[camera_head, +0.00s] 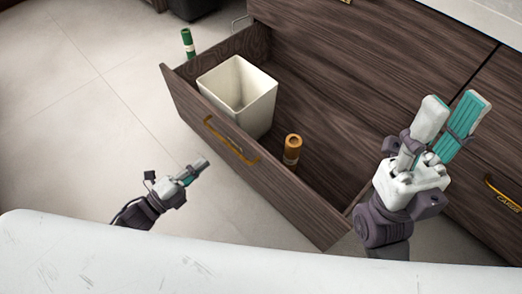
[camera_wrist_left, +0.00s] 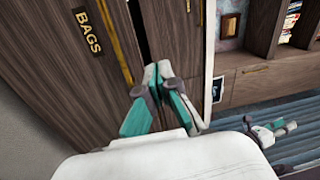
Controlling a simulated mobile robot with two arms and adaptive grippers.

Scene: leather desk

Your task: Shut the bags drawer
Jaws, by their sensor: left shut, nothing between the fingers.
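The bags drawer (camera_head: 285,198) is pulled far out of the dark wood cabinet in the head view. Its brass handle (camera_head: 231,141) is on the front, facing the lower left. In the left wrist view the drawer front (camera_wrist_left: 50,75) carries a "BAGS" label, with the handle (camera_wrist_left: 117,42) beside it. My left gripper (camera_head: 205,163) is shut and empty, in front of the drawer front and near the handle; its closed fingertips (camera_wrist_left: 156,70) show in the wrist view. Contact cannot be told. My right gripper (camera_head: 455,98) has its fingers apart, right of the drawer by the cabinet.
A white bin (camera_head: 238,95) and an orange-brown bottle (camera_head: 292,149) stand inside the drawer. A green bottle (camera_head: 188,43) is beyond the drawer's far side. Another cabinet front with a brass handle (camera_head: 503,192) is at the right. Tiled floor (camera_head: 80,110) lies clear at left.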

